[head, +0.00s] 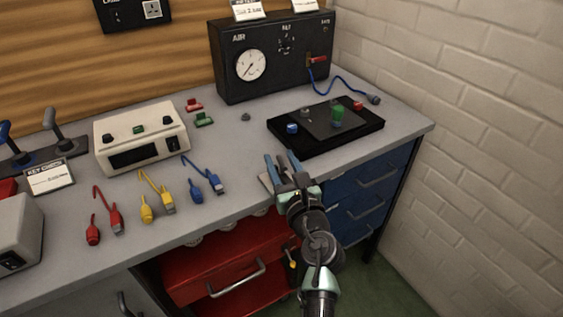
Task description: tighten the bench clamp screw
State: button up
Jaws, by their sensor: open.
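My gripper (281,160) is at the front edge of the bench, left of the black tray. Its two blue-grey fingers are apart and point toward the back of the bench. I see nothing held between them. A small pale piece (265,183) shows at the bench edge beside the left finger, mostly hidden by my gripper. I cannot tell whether it is part of the bench clamp. No clamp screw can be clearly made out.
Behind stands the black air panel (283,75). Coloured cables, including a blue one (205,178), lie to the left. Red drawers (228,262) are below.

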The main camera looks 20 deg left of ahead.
grip_shut()
